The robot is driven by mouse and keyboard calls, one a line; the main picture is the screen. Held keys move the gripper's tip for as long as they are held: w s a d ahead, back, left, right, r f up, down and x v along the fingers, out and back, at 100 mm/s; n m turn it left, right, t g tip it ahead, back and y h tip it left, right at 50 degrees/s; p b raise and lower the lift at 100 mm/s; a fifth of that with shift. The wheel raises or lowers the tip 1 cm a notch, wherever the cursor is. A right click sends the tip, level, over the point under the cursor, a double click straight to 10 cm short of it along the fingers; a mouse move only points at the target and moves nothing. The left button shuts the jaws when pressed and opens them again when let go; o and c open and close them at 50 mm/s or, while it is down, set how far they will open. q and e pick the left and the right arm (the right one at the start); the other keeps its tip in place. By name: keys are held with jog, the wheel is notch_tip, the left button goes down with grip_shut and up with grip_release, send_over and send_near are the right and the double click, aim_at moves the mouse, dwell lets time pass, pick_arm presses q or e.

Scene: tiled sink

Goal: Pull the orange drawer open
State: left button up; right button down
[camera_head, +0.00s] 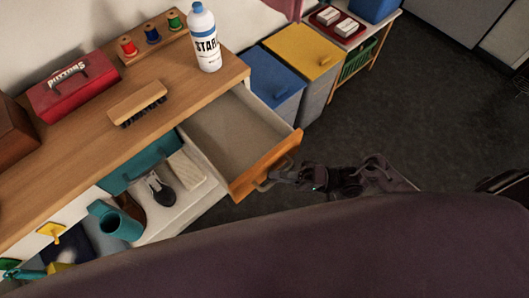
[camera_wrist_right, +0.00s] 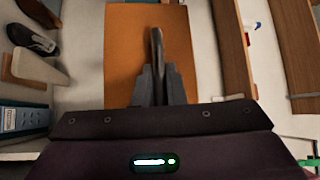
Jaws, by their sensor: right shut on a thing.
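The orange drawer (camera_head: 265,166) is pulled well out from the wooden-topped cabinet, and its pale inside looks empty in the head view. My right gripper (camera_head: 278,178) is at the drawer front, shut on the drawer's handle (camera_head: 262,184). In the right wrist view, the orange front (camera_wrist_right: 185,62) fills the middle, and the fingers of my right gripper (camera_wrist_right: 157,88) close around the handle bar (camera_wrist_right: 157,48). My left gripper is not in view.
On the counter (camera_head: 75,130) are a brush (camera_head: 137,101), a red button box (camera_head: 72,86), thread spools and a white bottle (camera_head: 205,38). An open shelf with shoes (camera_head: 160,190) lies left of the drawer. Blue and yellow cabinets (camera_head: 303,52) stand behind. The dark floor (camera_head: 410,100) right is clear.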

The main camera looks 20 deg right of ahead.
jog(key=shift+s+d, duration=0.4)
jog(key=shift+s, duration=0.4)
jog(key=c, duration=1.8)
grip_release()
jog(key=shift+o, duration=0.2)
jog(key=b+v, duration=0.1)
jog(key=v, duration=0.6)
jog(key=shift+d+b, duration=0.35)
jog(key=shift+b, duration=0.05)
